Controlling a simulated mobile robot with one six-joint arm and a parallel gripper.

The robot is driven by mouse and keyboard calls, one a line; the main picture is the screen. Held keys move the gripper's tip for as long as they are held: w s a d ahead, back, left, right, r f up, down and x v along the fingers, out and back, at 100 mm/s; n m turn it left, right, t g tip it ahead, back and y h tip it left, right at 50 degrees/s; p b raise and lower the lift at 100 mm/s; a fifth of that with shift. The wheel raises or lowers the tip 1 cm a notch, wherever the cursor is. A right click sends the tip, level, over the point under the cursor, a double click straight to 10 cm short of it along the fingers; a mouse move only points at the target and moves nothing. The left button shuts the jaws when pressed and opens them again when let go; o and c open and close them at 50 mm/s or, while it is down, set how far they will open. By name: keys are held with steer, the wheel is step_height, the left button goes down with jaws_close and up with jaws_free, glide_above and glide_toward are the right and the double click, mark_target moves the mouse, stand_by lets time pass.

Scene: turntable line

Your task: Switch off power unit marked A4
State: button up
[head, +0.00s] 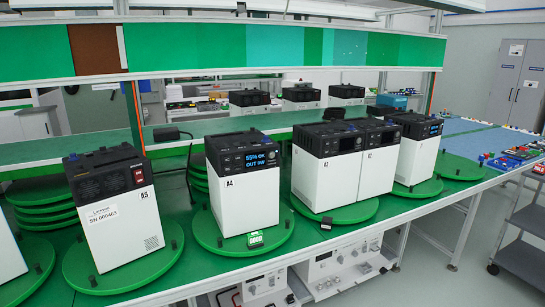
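The power unit marked A4 (243,205) stands upright on a round green turntable (210,236) near the middle of the bench. It has a white lower body and a black top. Its lit blue screen (262,161) reads "55% OK" and "OUT 0W". Small dark controls sit beside the screen, too small to tell which is a power switch. A small tag with a green display (255,239) is at the turntable's front edge. My gripper is not in view.
Unit A5 (127,228), with a red switch (138,177), stands left on its own turntable. Units A3 (325,183) and A2 (375,172) stand close together on the right. Another lit unit (418,160) is beyond them. A grey cart (525,258) stands at far right.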

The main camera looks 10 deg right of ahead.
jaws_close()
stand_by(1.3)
